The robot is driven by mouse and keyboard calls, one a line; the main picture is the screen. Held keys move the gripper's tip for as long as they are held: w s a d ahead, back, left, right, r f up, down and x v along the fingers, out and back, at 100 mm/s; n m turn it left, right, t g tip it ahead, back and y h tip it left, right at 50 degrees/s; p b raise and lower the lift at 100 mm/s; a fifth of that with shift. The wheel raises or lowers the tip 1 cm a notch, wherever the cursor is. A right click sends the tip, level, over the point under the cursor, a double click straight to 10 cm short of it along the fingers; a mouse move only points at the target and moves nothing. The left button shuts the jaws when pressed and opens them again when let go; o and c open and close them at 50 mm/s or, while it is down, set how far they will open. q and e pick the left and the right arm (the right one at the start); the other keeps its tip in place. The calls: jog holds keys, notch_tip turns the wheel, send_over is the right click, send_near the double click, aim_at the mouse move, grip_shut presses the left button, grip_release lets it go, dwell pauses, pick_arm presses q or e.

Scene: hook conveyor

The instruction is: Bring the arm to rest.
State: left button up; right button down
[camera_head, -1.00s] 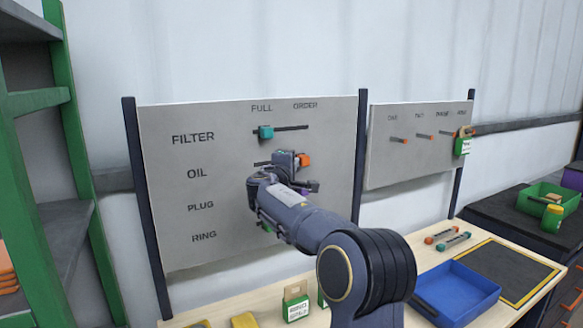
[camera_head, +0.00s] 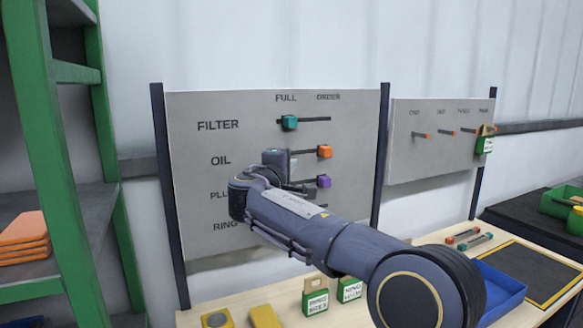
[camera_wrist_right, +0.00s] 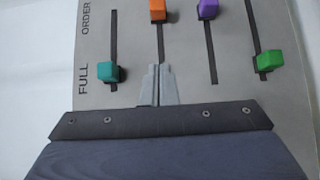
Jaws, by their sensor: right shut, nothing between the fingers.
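My right gripper is shut and empty in the right wrist view (camera_wrist_right: 158,72), its fingertips in front of the grey slider board (camera_head: 345,110). In the head view my right arm (camera_head: 300,222) crosses the lower board and its fingertips are hard to make out. The teal slider (camera_head: 290,122) is at FULL in the FILTER row. The orange slider (camera_head: 324,151) in the OIL row and the purple slider (camera_head: 323,181) in the PLUG row are towards ORDER. The green slider (camera_wrist_right: 269,60) is near FULL and hidden in the head view. My left gripper is out of view.
A second panel (camera_head: 435,160) with several pegs and a hanging green-and-white tag (camera_head: 484,144) stands right. The workbench below holds tags (camera_head: 316,300), yellow pieces (camera_head: 264,316), a blue tray (camera_head: 503,285) and a dark mat (camera_head: 535,270). A green shelf (camera_head: 60,150) stands left.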

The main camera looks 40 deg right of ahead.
dwell(0.4)
jog(key=s+a+f+m+g+y, duration=0.1)
jog(key=s+a+f+m+y, duration=0.1)
jog(key=s+f+y, duration=0.7)
jog(key=s+a+f+m+y, duration=0.1)
jog(key=s+a+f+y, duration=0.1)
jog(key=s+a+f, duration=0.2)
jog(key=s+a+f+m+g+y, duration=0.1)
jog(key=s+a+f+y, duration=0.1)
jog(key=s+a+f, duration=0.2)
jog(key=s+a+f+m+y, duration=0.1)
jog(key=s+a+f+y, duration=0.1)
jog(key=s+a+f, duration=0.3)
jog(key=shift+a+f, duration=1)
jog(key=shift+f, duration=0.2)
jog(key=shift+a+f, duration=1)
jog(key=shift+f, duration=0.2)
jog(key=s+a+f+m+y, duration=0.2)
jog(key=s+a+f+y, duration=0.2)
jog(key=a, duration=0.6)
jog(key=shift+s+f+y, duration=0.2)
jog(key=shift+s+y, duration=0.2)
jog(key=shift+s, duration=0.75)
jog(key=shift+a, duration=0.1)
